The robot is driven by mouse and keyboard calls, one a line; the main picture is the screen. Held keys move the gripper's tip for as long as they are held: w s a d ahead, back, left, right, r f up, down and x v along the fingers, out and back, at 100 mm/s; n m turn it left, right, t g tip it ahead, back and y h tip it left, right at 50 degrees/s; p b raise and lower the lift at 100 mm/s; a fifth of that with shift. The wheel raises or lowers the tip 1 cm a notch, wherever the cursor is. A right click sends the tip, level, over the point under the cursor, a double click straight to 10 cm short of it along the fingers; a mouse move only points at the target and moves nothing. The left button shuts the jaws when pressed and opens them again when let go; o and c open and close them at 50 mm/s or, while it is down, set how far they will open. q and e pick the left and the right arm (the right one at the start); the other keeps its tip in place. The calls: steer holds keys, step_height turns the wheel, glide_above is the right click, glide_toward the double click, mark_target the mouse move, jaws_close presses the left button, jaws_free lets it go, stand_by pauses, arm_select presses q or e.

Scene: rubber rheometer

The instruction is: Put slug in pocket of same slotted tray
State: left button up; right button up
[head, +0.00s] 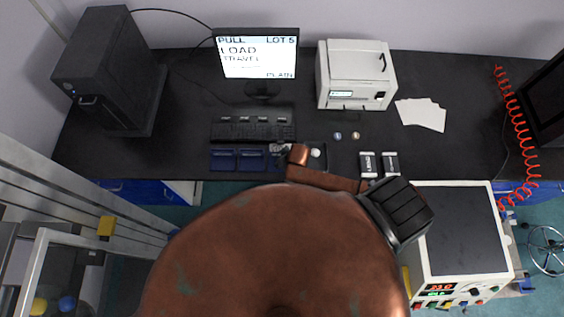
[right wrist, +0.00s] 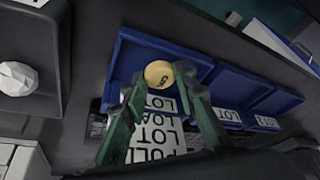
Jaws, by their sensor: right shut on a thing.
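A small round yellow slug (right wrist: 158,74) with a dark mark is between the fingertips of my right gripper (right wrist: 158,84). The green fingers are shut on it. It shows over the nearest blue tray (right wrist: 130,52); I cannot tell whether it touches the tray. In the head view my right gripper (head: 284,157) is small and dark, and my brown arm partly hides that area. Two blue trays (head: 222,160) show left of it. A white printed label (right wrist: 150,140) lies below the fingers in the right wrist view. My left gripper is not in view.
A black tray (right wrist: 48,92) with a white faceted piece (right wrist: 17,78) is beside the blue trays. A black rack or keyboard (head: 253,128), a monitor (head: 258,55) and a white printer (head: 355,75) stand behind. Two small discs (head: 338,136) lie on the desk.

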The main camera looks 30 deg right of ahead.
steer(key=o, duration=0.6)
steer(key=shift+f, duration=0.1)
steer(key=v, duration=1.2)
